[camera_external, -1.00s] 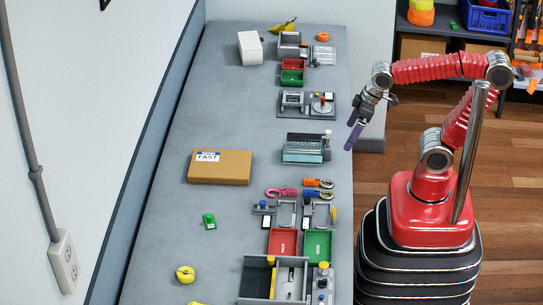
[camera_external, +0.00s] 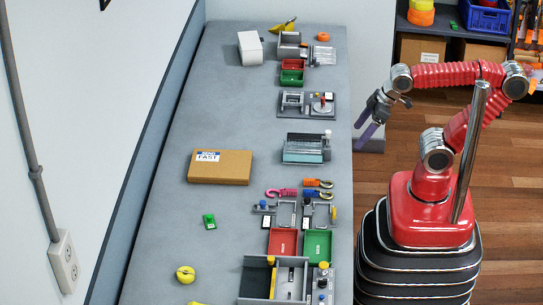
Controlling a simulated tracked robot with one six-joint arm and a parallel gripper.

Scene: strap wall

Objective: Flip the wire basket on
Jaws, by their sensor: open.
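My gripper (camera_external: 365,128) hangs fingers down just off the right edge of the grey bench, level with the bench's middle. Its purple jaws are open and empty, touching nothing. I cannot tell for sure which thing is the wire basket. A grey unit with a framed box and a round part (camera_external: 307,103) sits on the bench, left of and beyond my gripper. A grey unit with a pale teal front (camera_external: 306,148) sits left of and slightly nearer than my gripper. Their fine parts are too small to read.
The bench (camera_external: 225,110) also holds a cardboard box (camera_external: 222,167), a white box (camera_external: 250,48), red (camera_external: 282,243) and green (camera_external: 317,245) trays, and hooks (camera_external: 318,183). Its left half is mostly clear. A shelf with a blue crate (camera_external: 487,17) stands at back right.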

